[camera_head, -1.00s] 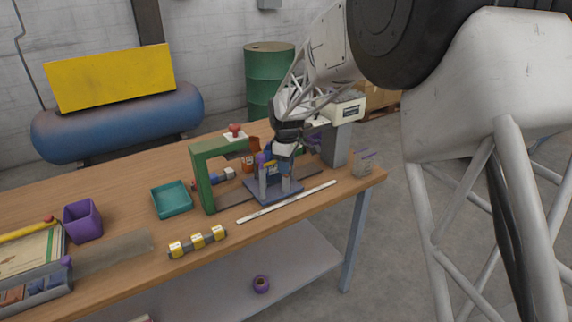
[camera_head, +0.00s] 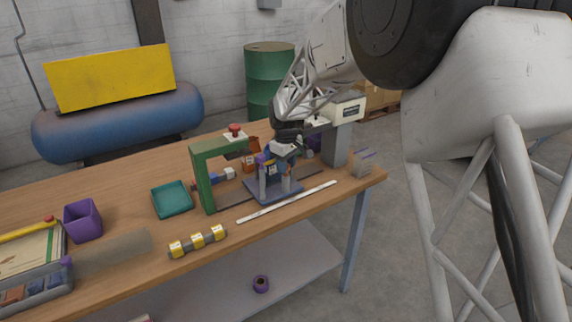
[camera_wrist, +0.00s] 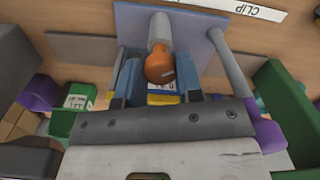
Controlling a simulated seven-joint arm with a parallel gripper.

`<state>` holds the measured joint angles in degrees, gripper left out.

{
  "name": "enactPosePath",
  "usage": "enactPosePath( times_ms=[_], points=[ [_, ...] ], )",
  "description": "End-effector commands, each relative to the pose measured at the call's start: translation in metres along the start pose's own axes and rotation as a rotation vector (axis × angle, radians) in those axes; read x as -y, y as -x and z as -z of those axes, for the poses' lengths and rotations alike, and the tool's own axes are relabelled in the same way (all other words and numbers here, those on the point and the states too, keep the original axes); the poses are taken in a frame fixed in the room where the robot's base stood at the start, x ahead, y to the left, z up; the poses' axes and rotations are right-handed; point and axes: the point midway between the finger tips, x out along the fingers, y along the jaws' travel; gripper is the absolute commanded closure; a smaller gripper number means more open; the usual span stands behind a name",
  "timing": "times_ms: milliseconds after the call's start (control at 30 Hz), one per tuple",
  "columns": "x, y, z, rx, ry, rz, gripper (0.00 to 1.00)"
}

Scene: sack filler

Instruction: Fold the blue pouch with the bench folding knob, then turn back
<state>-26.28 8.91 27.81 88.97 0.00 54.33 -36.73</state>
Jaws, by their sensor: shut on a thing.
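The blue pouch (camera_wrist: 162,88), with a pale label and a yellow band, is between my gripper's fingers (camera_wrist: 159,92) in the wrist view. My gripper (camera_head: 281,160) is shut on it at the bench fixture (camera_head: 268,196). The folding knob, orange-topped (camera_wrist: 160,68) on a short grey post, stands in front of the pouch and hides part of it. I cannot tell whether knob and pouch touch, or how far the pouch is folded. A second grey post (camera_wrist: 228,62) with a purple top stands beside it.
A green frame (camera_head: 203,178) stands left of the fixture and a grey column (camera_head: 337,147) behind right. A white strip (camera_head: 287,203) lies in front. A teal tray (camera_head: 172,200) and yellow-banded rollers (camera_head: 197,242) lie further left. The bench's front left-middle has bare room.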

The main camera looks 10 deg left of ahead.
Motion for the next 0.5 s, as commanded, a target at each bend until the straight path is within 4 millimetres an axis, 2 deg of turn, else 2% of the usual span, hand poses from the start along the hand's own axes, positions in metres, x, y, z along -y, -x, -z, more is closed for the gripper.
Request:
enactPosePath(
  times_ms=[500],
  points=[
    [0.0002, 0.0005, 0.0001, -0.001, -0.399, 0.0, 0.9]
  ],
)
